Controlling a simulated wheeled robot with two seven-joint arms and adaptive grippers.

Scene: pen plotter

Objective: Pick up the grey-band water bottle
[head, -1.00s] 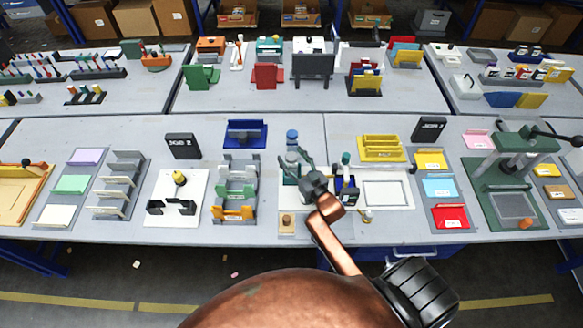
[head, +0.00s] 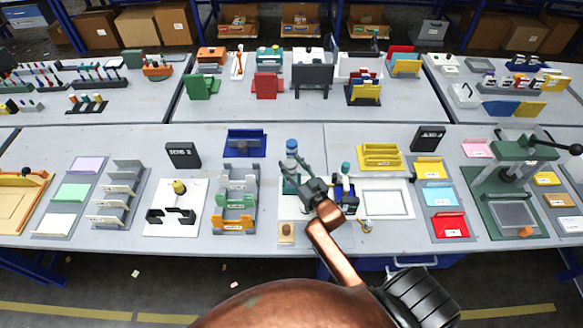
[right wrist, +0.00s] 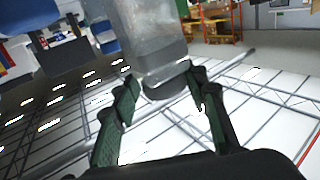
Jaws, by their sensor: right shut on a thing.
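My right gripper (head: 293,172) reaches over the middle of the near table. Its fingers are at a bottle with a blue top (head: 291,146); the gripper hides much of its body. Another item with a teal top (head: 345,167) stands just right of the gripper. My left gripper is not in view.
Right of the gripper are a white framed tray (head: 386,203) and a yellow slotted holder (head: 380,156). To the left stand a green and orange rack (head: 234,226) and a blue holder (head: 245,143). A dark green press (head: 500,205) stands far right.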

